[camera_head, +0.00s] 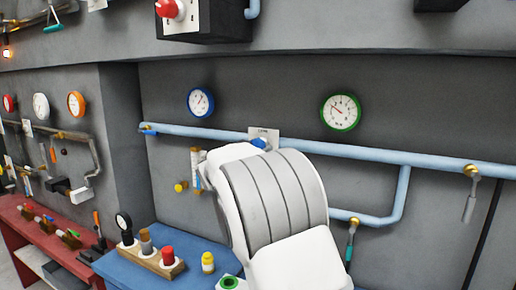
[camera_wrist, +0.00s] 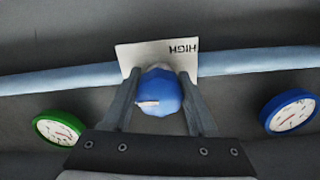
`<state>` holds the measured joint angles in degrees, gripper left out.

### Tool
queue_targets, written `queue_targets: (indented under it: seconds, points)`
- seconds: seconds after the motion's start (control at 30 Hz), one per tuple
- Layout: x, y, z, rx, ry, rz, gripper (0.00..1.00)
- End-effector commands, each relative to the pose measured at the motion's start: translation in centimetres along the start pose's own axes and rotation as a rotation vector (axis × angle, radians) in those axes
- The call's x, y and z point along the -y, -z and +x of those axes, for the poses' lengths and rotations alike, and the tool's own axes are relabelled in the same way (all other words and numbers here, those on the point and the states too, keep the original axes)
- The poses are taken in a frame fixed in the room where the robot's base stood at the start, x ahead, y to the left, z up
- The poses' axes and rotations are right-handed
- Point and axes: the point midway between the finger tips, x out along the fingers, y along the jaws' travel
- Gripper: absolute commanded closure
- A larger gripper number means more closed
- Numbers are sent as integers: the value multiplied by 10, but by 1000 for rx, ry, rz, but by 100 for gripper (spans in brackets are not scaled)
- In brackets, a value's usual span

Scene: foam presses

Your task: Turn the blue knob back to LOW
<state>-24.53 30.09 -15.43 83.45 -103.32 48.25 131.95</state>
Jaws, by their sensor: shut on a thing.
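The blue knob (camera_wrist: 161,96) sits on a pale blue pipe in front of a white label plate (camera_wrist: 128,56). The plate reads HIGH, upside down in the wrist view; its other end is hidden. A pale pointer mark shows on the knob's left side in the wrist view. My gripper (camera_wrist: 160,78) is shut on the knob, one finger on each side. In the head view the blue knob (camera_head: 259,143) and plate (camera_head: 264,132) show just above my white arm, which hides my gripper.
A blue-rimmed gauge (camera_head: 200,102) and a green-rimmed gauge (camera_head: 341,111) hang above the pipe (camera_head: 390,158). A red knob (camera_head: 167,8) is on a box above. A blue bench (camera_head: 130,270) with small bottles stands below left. Valve handles (camera_head: 352,245) hang at right.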

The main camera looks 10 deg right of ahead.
Motion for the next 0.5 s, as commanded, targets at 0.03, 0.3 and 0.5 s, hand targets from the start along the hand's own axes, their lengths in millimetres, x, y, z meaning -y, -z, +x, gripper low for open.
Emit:
queue_targets:
  seconds: [0.03, 0.3, 0.5]
  points:
    - [0, -1, 0, 0, 0, -2, 97]
    - [-1, -4, 0, -1, 1, -79, 97]
    - [-2, -6, -1, -2, 2, -221, 97]
